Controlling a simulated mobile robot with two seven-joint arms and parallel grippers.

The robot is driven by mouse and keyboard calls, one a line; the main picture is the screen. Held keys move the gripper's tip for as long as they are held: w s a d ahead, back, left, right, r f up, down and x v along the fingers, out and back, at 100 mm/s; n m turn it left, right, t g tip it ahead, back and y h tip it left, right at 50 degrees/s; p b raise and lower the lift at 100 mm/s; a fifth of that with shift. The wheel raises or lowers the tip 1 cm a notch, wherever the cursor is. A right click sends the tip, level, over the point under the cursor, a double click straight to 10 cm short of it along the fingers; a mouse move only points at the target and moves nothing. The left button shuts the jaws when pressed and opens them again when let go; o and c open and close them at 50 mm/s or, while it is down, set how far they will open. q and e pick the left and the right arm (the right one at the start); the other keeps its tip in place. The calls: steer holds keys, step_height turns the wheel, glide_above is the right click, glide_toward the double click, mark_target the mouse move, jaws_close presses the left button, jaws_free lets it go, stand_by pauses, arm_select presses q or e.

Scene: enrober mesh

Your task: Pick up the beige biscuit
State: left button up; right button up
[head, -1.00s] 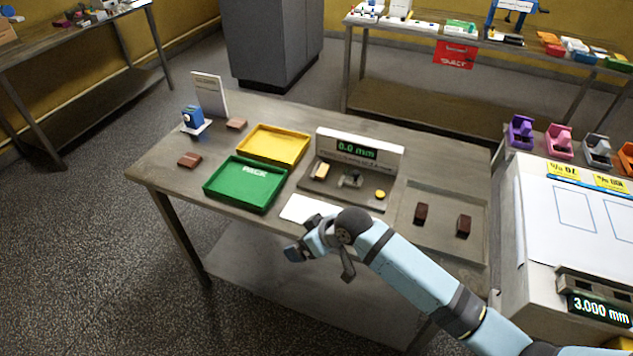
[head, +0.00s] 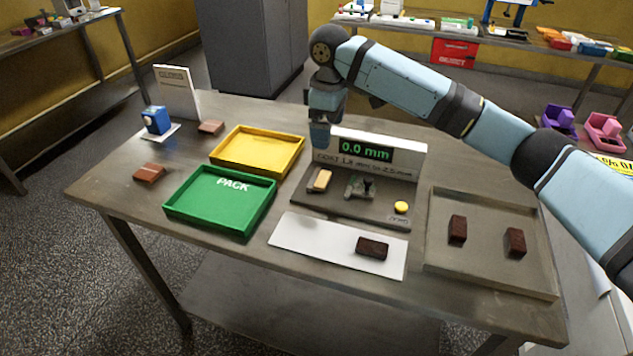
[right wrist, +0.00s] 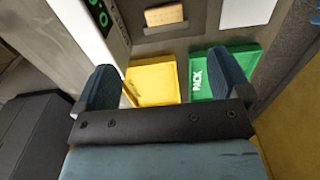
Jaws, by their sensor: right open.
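The beige biscuit (head: 320,180) lies on the left part of the grey base of the gauge (head: 352,203), in front of its display reading 0.0 mm. It also shows at the top of the right wrist view (right wrist: 165,15). My right gripper (head: 321,138) hangs pointing down behind and above the biscuit, at the left end of the display, apart from the biscuit. In the right wrist view its two blue-padded fingers (right wrist: 165,68) are spread wide with nothing between them. My left gripper is in neither view.
A green PACK tray (head: 175,208) and a yellow tray (head: 218,158) stand left of the gauge. A white mat (head: 300,235) with a dark biscuit (head: 372,247) lies in front. A grey tray (head: 480,265) at right holds two dark pieces. A yellow button (head: 401,207) is on the gauge.

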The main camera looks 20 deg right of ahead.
glide_above(328, 179)
step_height(328, 179, down, 8)
steer(key=shift+a+r+b, duration=0.1)
steer(key=shift+r+b, duration=0.05)
steer(key=shift+b, duration=0.2)
step_height(328, 179, down, 6)
steer(key=shift+r+b, duration=0.15)
steer(key=shift+b, duration=0.3)
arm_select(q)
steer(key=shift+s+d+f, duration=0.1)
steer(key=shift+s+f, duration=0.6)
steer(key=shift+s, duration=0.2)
arm_select(e)
steer(key=shift+s, duration=0.1)
steer(key=c, duration=0.8)
